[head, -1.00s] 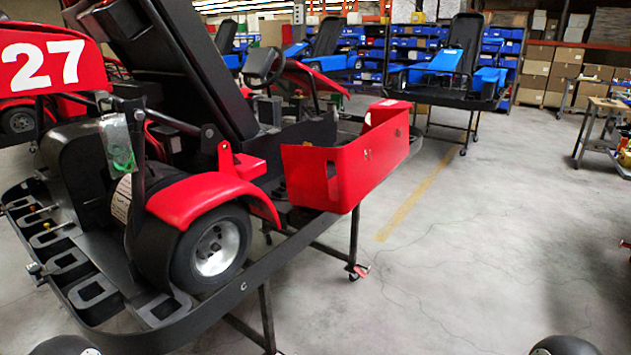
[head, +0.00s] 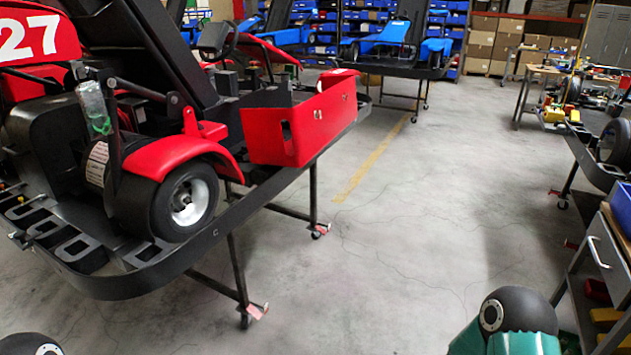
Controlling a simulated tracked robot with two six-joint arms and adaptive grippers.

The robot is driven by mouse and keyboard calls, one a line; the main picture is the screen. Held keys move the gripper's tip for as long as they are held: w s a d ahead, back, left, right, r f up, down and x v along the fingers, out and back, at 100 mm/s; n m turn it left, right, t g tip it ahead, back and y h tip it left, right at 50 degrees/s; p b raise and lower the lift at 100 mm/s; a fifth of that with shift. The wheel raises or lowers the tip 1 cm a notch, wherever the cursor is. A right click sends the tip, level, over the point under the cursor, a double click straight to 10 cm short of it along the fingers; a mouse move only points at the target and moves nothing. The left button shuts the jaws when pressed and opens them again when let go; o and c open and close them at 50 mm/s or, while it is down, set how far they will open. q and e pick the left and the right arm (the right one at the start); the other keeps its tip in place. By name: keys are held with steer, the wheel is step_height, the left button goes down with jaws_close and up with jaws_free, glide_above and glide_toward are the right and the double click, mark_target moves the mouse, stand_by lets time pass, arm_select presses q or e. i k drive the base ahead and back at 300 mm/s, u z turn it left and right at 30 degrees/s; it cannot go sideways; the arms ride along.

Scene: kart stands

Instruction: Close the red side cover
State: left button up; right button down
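The red side cover (head: 318,114) is on the near side of the kart numbered 27, ahead of the rear wheel (head: 187,202), in the middle-left of the head view. Its near end panel, with a cutout, faces me and stands out past the kart's side. A gap shows between it and the red rear fender (head: 185,153). Dark kart parts show behind its upper edge. The cover's hinge or fastening cannot be made out.
The kart rests on a black stand (head: 238,262) with casters. Clear concrete floor (head: 400,230) lies right of it. A grey drawer cart (head: 598,255) and another kart on a stand (head: 590,150) are at the right. A blue kart (head: 395,50) stands behind.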

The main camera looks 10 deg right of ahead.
mark_target(264, 139)
steer(key=z, duration=0.35)
steer(key=i, duration=0.35)
steer(key=z, duration=0.55)
steer(key=i, duration=1.5)
steer(key=u, duration=0.8)
steer(key=k, duration=0.9)
steer(key=u, duration=0.2)
steer(key=i, duration=0.9)
steer(key=z, duration=0.05)
